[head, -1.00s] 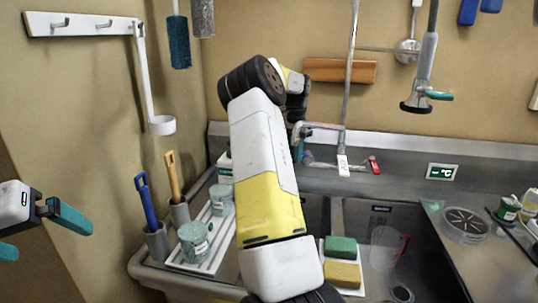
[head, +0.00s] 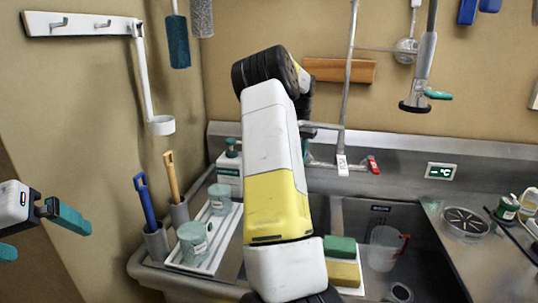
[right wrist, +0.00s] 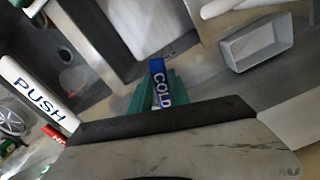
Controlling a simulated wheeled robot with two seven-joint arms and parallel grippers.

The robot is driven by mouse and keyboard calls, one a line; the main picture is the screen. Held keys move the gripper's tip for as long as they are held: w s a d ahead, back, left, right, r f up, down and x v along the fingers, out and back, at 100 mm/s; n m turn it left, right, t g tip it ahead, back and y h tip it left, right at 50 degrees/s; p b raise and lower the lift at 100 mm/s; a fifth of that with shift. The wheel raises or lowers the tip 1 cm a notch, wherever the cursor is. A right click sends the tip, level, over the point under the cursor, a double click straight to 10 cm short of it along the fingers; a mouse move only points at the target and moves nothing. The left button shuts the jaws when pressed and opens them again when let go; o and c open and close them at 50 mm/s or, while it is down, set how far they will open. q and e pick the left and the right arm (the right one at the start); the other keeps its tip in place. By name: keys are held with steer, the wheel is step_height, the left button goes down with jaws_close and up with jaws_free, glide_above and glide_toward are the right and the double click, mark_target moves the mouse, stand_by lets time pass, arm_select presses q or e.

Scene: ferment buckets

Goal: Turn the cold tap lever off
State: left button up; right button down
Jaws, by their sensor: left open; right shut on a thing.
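The cold tap lever (right wrist: 160,82) is blue with white COLD lettering in the right wrist view. My right gripper (right wrist: 160,95) has its teal fingers on both sides of the lever and is shut on it. In the head view my right arm hides the lever and most of this gripper. The tap's white lever shows in the head view (head: 342,165), and it reads PUSH in the right wrist view (right wrist: 40,93). A red lever (head: 373,165) is to its right. My left gripper (head: 52,242) is open and empty at the far left.
A sink basin (head: 425,240) lies in front of the tap, with a clear jug (head: 384,250) in it. A green sponge (head: 340,246) and a yellow sponge (head: 343,273) are beside my arm. A spray head (head: 418,95) hangs right of the tap pipe.

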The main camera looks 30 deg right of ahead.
steer(key=shift+s+d+n, duration=0.25)
steer(key=shift+s+n, duration=0.05)
steer(key=shift+n, duration=0.3)
steer(key=c, duration=1.2)
jaws_free()
steer(key=shift+c, duration=0.2)
steer(key=shift+r, duration=3.95)
